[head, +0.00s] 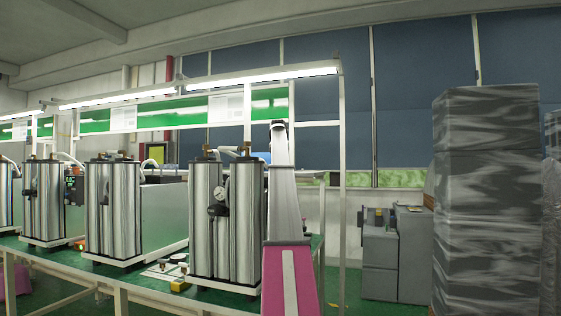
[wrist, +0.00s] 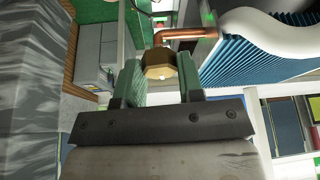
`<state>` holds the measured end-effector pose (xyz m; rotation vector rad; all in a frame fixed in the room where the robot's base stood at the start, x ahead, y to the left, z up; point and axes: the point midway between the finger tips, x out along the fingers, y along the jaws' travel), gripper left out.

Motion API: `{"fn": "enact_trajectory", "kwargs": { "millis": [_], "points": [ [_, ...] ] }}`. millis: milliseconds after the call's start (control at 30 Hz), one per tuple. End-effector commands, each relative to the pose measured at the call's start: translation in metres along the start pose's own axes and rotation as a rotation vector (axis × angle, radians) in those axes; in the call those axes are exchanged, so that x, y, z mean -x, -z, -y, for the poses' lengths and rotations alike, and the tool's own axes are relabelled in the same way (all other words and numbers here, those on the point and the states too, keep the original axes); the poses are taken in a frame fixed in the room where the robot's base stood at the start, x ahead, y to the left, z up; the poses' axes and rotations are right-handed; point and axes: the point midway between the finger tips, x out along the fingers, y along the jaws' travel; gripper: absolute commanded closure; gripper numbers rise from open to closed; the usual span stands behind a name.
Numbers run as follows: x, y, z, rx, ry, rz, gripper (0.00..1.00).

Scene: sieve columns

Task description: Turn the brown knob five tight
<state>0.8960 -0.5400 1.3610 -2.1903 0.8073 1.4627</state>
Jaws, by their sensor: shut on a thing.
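A brown, faceted knob (wrist: 158,63) sits between the two green fingers of my gripper (wrist: 160,76) in the wrist view. The fingers are shut on it, one on each side. A copper pipe (wrist: 185,36) bends close behind the knob. In the head view my pale arm rises in front of the nearest pair of steel columns (head: 208,245), at their right side. My gripper cannot be made out there. Small brown fittings (head: 207,151) show on top of these columns. I cannot tell from the head view which knob is held.
More steel column pairs (head: 113,210) stand to the left along the green bench. A tall wrapped stack (head: 487,200) and grey cabinets (head: 380,255) stand at the right.

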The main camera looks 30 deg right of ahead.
Motion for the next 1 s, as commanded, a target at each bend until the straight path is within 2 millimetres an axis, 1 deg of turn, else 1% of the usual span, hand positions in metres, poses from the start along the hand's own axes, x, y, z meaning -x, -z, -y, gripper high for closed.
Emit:
{"fn": "enact_trajectory", "kwargs": {
  "millis": [200, 400, 967, 1000],
  "points": [
    [0.0006, 0.0011, 0.0016, -0.117, -0.049, -0.002, 0.89],
    [0.0004, 0.001, 0.0018, -0.178, -0.074, -0.001, 0.89],
    [0.0003, 0.0009, 0.0017, -0.203, -0.084, 0.0, 0.89],
    [0.0003, 0.0009, 0.0017, -0.203, -0.084, 0.0, 0.55]
  ]
}}
